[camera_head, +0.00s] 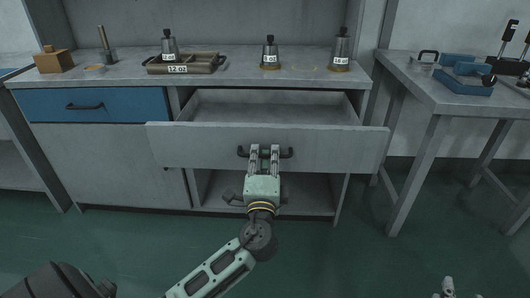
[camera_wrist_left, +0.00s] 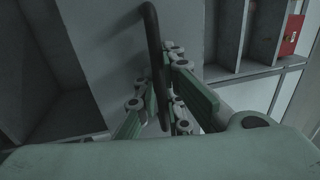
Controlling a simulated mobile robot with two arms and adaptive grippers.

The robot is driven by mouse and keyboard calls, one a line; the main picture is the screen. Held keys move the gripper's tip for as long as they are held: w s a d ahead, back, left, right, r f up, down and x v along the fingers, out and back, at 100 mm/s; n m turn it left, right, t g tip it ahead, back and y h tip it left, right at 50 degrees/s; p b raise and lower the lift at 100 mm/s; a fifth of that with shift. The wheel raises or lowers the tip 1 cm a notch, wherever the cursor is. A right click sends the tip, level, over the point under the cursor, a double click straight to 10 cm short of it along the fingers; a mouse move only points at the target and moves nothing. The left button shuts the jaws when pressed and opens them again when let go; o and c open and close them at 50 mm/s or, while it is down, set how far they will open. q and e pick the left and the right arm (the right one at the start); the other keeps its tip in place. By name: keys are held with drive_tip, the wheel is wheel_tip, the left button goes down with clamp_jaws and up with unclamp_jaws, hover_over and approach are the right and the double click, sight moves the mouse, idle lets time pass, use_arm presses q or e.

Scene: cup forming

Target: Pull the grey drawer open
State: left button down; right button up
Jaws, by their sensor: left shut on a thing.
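The grey drawer (camera_head: 330,146) is pulled out from under the counter, and its empty-looking inside shows behind the front panel. Its dark bar handle (camera_head: 286,153) is on the front panel. My left gripper (camera_head: 264,152) is shut on the handle, with its fingers around the bar's middle. In the left wrist view the handle (camera_wrist_left: 153,50) runs between the green-padded fingers (camera_wrist_left: 168,100), close to the drawer front (camera_wrist_left: 105,45). A small light part at the bottom right of the head view may be my right gripper (camera_head: 448,288); its fingers are not clear.
A shut blue drawer (camera_head: 85,105) is left of the grey one. The counter (camera_head: 120,75) holds weights, a 12 oz tray (camera_head: 185,64) and a wooden block (camera_head: 53,61). An open shelf space is below the drawer. A side table (camera_head: 440,95) with blue tools stands at right.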

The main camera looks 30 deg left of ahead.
use_arm(q)
drive_tip(key=c, duration=2.1)
unclamp_jaws()
drive_tip(key=v, duration=1.2)
